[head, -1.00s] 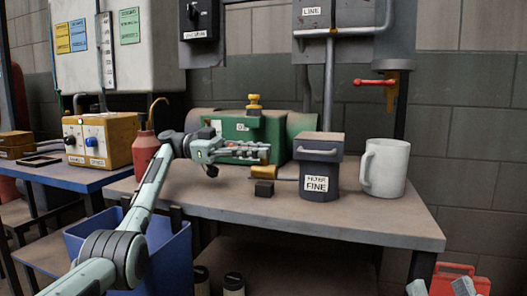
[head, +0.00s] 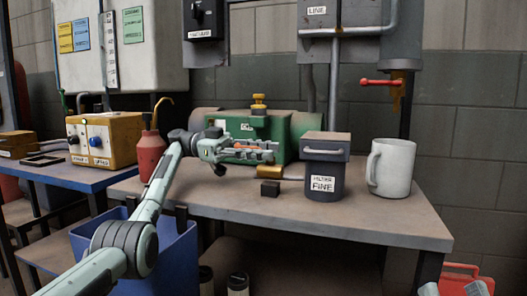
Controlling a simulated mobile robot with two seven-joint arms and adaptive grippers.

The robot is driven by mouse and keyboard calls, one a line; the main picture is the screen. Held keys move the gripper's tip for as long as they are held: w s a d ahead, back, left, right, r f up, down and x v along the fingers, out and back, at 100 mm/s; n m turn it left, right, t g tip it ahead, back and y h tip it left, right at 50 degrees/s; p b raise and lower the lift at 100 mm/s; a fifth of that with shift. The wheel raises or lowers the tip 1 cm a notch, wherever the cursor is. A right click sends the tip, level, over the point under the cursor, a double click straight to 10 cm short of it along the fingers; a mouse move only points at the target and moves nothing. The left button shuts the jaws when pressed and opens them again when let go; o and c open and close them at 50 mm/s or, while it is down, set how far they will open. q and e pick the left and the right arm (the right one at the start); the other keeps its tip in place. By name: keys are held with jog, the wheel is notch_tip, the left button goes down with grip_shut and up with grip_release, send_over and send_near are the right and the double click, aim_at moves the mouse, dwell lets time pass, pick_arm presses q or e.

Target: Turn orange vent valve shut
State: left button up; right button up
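An orange strip (head: 255,148), which looks like the vent valve's handle, shows between the fingers of my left gripper (head: 262,152), in front of the green box (head: 283,135). Most of the valve is hidden by the gripper. The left gripper's two fingers point right and stand apart, one above and one below the strip; I cannot tell whether they touch it.
A grey filter box (head: 322,178), a white mug (head: 392,170) and a small black block (head: 270,189) stand on the bench (head: 350,217). A yellow knob (head: 259,103) tops the green box. A red bottle (head: 150,157) stands behind my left arm. A red lever (head: 380,83) is at upper right.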

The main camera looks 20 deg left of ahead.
pick_arm(q)
notch_tip(320, 180, up, 10)
dwell(0.7)
dwell(0.4)
